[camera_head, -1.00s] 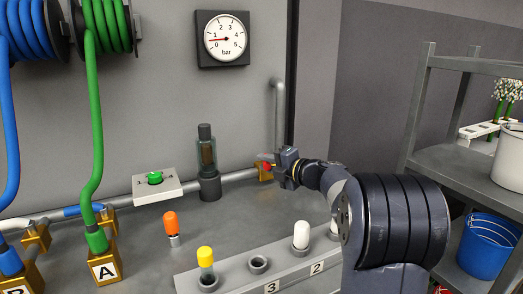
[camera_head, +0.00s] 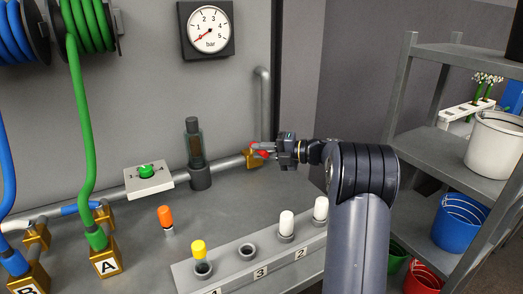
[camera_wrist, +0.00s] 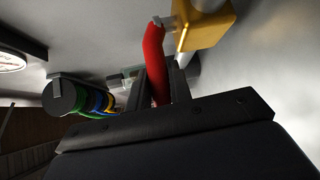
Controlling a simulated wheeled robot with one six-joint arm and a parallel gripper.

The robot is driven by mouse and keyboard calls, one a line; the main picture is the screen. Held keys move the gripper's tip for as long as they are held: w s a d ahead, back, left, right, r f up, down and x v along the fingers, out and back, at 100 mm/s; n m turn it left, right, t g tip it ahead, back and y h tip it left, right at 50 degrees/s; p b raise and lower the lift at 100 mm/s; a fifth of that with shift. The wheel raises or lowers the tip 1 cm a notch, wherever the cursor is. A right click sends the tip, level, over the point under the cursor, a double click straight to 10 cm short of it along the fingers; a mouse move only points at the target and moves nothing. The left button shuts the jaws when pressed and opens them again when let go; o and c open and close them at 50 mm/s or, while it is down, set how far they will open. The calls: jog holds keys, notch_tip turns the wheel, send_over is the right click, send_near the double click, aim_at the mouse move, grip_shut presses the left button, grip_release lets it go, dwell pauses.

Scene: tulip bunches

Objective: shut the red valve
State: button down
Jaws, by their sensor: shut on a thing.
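The red valve is a brass body (camera_head: 252,159) with a red lever (camera_head: 262,147), at the right end of the grey pipe below the gauge. In the head view my gripper (camera_head: 279,150) is at the lever from the right and hides part of it. In the wrist view the red lever (camera_wrist: 154,50) runs down from beside the brass body (camera_wrist: 207,22) in between my two dark fingers, which are shut on it. The lever's exact angle to the pipe is hard to tell. The pressure gauge (camera_head: 208,30) needle points near 0.
An upright glass-and-dark cylinder (camera_head: 193,150) and a white plate with a green knob (camera_head: 148,178) stand left of the valve. A shelf (camera_head: 440,150) with buckets is at right.

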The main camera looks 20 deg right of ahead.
jog(key=shift+r, duration=0.1)
jog(key=c, duration=1.3)
grip_release()
jog(key=v, duration=1)
jog(key=shift+s+d, duration=0.2)
jog(key=shift+d, duration=0.1)
